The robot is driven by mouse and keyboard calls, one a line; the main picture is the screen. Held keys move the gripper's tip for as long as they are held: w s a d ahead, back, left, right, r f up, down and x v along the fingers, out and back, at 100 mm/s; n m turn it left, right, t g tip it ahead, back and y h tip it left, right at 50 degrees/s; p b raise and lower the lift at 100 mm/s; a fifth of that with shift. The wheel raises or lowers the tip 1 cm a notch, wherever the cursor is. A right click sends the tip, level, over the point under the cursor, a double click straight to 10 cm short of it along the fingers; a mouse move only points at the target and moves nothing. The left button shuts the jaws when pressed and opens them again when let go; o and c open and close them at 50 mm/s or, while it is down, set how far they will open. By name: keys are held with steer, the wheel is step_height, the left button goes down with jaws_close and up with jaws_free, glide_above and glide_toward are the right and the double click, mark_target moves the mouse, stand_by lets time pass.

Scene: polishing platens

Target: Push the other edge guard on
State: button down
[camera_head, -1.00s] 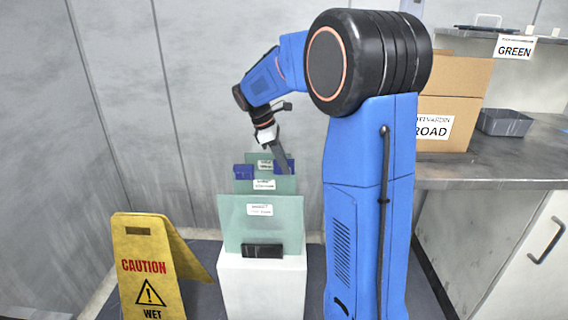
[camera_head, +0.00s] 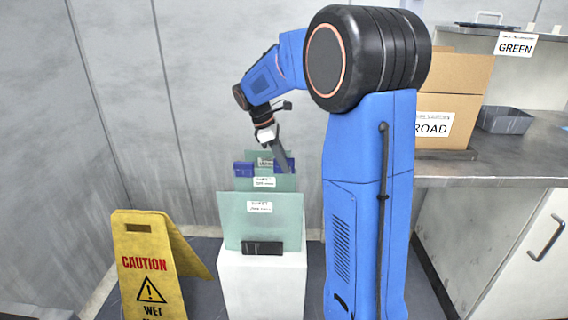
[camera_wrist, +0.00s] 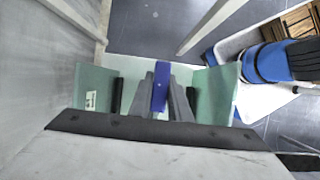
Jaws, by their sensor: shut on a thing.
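Several green glass plates stand upright one behind another on a white pedestal (camera_head: 262,285). The front plate (camera_head: 285,215) bears a white label. A blue edge guard (camera_head: 243,170) sits at the upper left corner of a plate behind it. Another blue edge guard (camera_head: 290,165) is at the upper right corner, partly hidden by my gripper (camera_head: 283,163). In the wrist view my gripper (camera_wrist: 161,95) is shut on this blue guard (camera_wrist: 161,75), with glass plates (camera_wrist: 214,90) on both sides. Whether the guard is fully seated on the glass cannot be told.
A yellow caution sign (camera_head: 150,265) stands left of the pedestal. A worktop (camera_head: 480,165) on the right carries a cardboard box (camera_head: 458,95) and a grey tray (camera_head: 504,121). A grey wall (camera_head: 110,110) is behind and left. A dark block (camera_head: 262,248) is at the front plate's foot.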

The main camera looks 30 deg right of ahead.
steer(key=shift+f, duration=0.85)
stand_by(1.1)
steer(key=c, duration=1.6)
jaws_free()
steer(key=shift+o, duration=0.2)
steer(key=shift+r, duration=0.15)
steer(key=v, duration=1.7)
steer(key=shift+w, duration=0.15)
steer(key=shift+a, duration=0.2)
